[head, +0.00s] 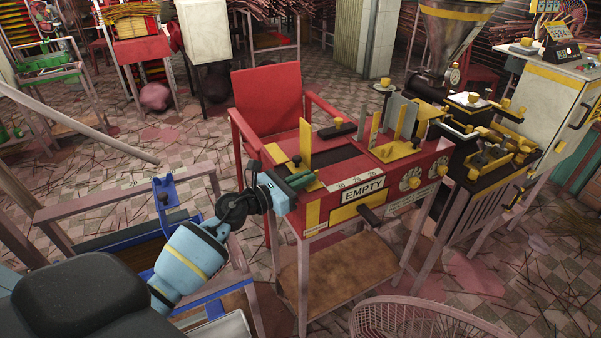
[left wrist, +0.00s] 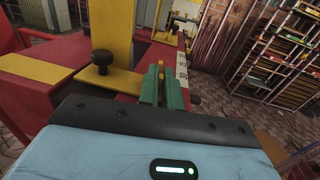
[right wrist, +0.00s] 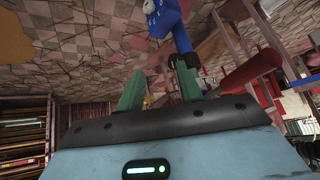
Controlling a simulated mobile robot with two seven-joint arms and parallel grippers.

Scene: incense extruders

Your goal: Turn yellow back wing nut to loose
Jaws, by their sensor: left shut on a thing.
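The red table-like machine (head: 395,180) stands in the middle of the head view, with yellow plates, knobs and guides on top. My left gripper (head: 301,180) is at its front left corner, with its green fingers over the top edge. In the left wrist view the fingers (left wrist: 161,88) are close together on a small yellow piece (left wrist: 160,66), mostly hidden between them. I cannot tell for sure whether it is the yellow back wing nut. A black knob (left wrist: 103,61) stands beside the fingers by a yellow upright plate. My right gripper (right wrist: 160,88) is open and empty in its wrist view.
A blue stand (head: 166,190) is left of my left arm, and a round wire basket (head: 420,318) is in front. A blue part (right wrist: 168,20) is beyond my right fingers.

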